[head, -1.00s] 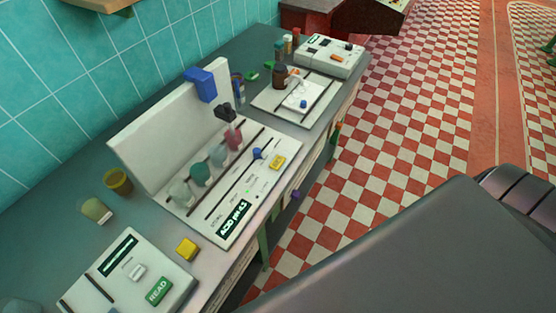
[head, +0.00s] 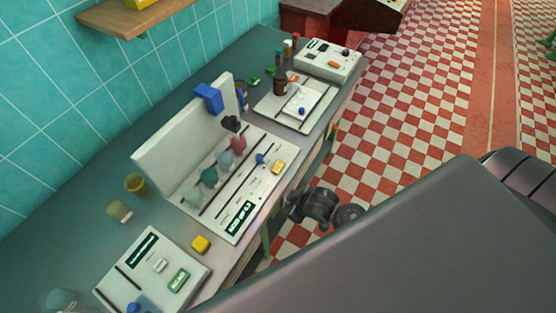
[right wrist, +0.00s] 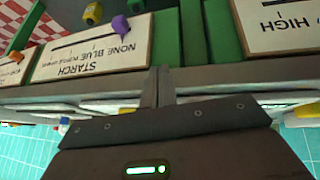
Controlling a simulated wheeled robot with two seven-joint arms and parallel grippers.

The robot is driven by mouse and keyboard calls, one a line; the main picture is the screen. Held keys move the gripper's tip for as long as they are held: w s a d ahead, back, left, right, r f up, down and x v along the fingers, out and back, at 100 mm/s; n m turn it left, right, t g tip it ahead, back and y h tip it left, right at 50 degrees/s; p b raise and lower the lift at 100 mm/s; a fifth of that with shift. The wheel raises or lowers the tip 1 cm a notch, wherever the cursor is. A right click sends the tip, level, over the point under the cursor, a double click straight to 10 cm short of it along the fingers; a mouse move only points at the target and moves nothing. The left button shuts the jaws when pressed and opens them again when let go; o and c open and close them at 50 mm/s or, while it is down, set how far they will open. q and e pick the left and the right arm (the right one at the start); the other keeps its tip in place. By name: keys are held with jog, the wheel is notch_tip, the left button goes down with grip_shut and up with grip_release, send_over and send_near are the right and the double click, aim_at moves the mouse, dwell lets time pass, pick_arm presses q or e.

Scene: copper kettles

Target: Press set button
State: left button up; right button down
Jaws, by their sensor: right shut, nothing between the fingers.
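The middle white panel device (head: 235,185) stands on the counter in the head view, with a small yellow button (head: 278,167) at its right end. The button's lettering is too small to read now. Another yellow block (head: 201,244) lies nearer, by the left device. My right gripper (head: 297,207) is beside the counter's front edge, to the right of the middle panel and apart from the button. In the right wrist view its fingers (right wrist: 158,87) are together and empty, in front of the counter's front. My left gripper is not in view.
A white device with a green button (head: 179,280) stands at the near left. Another white device (head: 328,60) is at the far end. Cups (head: 135,184) stand behind. The right wrist view shows a "STARCH" card (right wrist: 95,47) with a purple knob (right wrist: 127,27). Checkered floor lies right.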

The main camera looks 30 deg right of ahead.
jog(key=w+a+r+n+t+y+p, duration=0.25)
jog(key=w+r+n, duration=0.55)
jog(key=r, duration=0.6)
jog(key=w+d+r+n+g+y, duration=0.1)
jog(key=w+d+n+g+y, duration=0.1)
jog(key=w+d+n, duration=0.1)
jog(key=w+d, duration=0.1)
jog(key=d, duration=0.1)
jog(key=shift+d+n+b, duration=0.3)
jog(key=shift+n, duration=0.1)
jog(key=shift+w, duration=0.15)
jog(key=shift+f, duration=0.15)
